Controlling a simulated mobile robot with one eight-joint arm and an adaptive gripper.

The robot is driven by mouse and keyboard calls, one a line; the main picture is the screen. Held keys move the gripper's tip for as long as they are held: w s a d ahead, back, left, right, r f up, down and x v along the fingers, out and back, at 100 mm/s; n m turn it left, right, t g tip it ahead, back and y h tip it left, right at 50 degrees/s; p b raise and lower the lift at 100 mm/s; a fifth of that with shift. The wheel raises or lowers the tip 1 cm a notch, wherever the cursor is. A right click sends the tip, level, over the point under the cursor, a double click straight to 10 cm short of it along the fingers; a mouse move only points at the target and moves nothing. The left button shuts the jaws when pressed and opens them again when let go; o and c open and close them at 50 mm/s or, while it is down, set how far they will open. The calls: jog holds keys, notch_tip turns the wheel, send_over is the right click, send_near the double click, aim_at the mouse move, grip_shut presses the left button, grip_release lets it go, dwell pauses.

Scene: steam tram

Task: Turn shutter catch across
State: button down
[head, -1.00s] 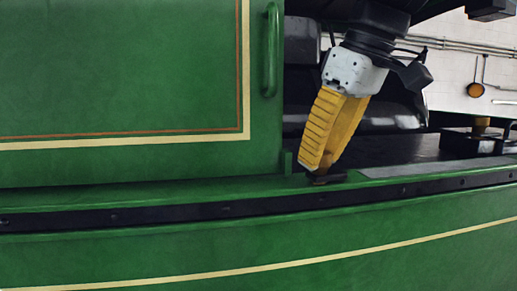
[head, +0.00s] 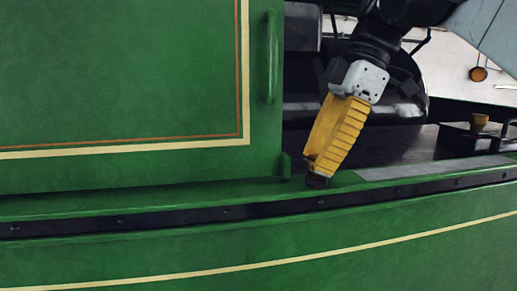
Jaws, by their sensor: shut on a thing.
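The shutter catch (head: 317,182) is a small dark piece on the green ledge, just right of the green shutter (head: 120,75). My gripper (head: 319,171) points down with its yellow ridged fingers and is shut on the catch. The fingertips cover most of the catch, so its exact angle cannot be told. A short green upright stub (head: 286,165) stands at the shutter's lower right corner, a little left of the fingertips and apart from them.
A vertical green handle (head: 271,58) runs along the shutter's right edge. Right of the opening is a dark surface with a grey strip (head: 430,168) and a brass-topped dark box (head: 477,135). A copper pan (head: 478,74) hangs on the back wall.

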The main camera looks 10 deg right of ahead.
jog(key=n+g+p, duration=0.2)
jog(key=n, duration=0.3)
jog(key=shift+n, duration=0.3)
dwell(0.4)
jog(key=c, duration=1)
grip_release()
jog(key=shift+a+h, duration=0.15)
jog(key=shift+h, duration=0.15)
jog(key=v, duration=0.7)
jog(key=shift+w+r, duration=0.1)
jog(key=shift+r, duration=0.1)
jog(key=shift+f, duration=0.1)
